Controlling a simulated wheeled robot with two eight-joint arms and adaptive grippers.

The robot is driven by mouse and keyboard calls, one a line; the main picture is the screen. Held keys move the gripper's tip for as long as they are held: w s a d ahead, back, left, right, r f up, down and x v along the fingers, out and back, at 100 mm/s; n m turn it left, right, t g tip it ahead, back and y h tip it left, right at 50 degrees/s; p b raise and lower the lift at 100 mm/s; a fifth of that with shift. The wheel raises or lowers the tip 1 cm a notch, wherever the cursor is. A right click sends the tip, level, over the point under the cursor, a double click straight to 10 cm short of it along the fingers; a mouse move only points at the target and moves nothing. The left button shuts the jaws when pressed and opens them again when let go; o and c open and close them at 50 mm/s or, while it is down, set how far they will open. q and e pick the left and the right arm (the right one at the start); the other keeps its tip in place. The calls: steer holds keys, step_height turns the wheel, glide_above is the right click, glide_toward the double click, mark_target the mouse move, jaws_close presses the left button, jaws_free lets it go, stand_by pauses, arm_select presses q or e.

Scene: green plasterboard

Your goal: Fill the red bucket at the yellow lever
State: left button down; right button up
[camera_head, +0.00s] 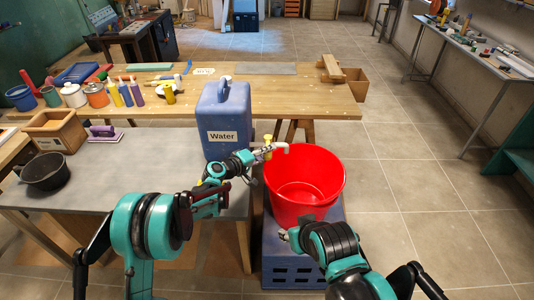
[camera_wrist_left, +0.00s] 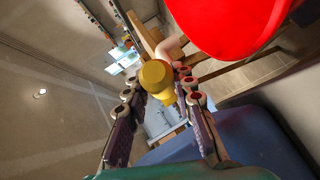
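The red bucket (camera_head: 305,205) stands upright on a blue crate (camera_head: 305,268), under the pale spout of the blue water container (camera_head: 226,120). Its inside looks plain red. The yellow lever (camera_head: 267,146) sits on the tap; it also shows in the left wrist view (camera_wrist_left: 157,78), with the bucket's red rim (camera_wrist_left: 230,25) above right. My left gripper (camera_head: 250,162) is at the tap, its fingers open on either side of the lever; I cannot tell whether they touch it. My right gripper (camera_head: 284,235) is low in front of the bucket; its finger opening is unclear.
The container stands at the right end of a grey-topped table (camera_head: 130,170) with a black pot (camera_head: 45,171) on it. A wooden workbench (camera_head: 310,98) with paint bottles runs behind. Tiled floor right of the bucket is clear.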

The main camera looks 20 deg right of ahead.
arm_select(q)
steer(key=shift+w+a+m+g+h, duration=0.25)
steer(key=shift+a+m+g+h, duration=0.35)
steer(key=shift+m+g, duration=0.4)
steer(key=c, duration=1.3)
jaws_free()
steer(key=shift+o, duration=0.2)
steer(key=v, duration=1.2)
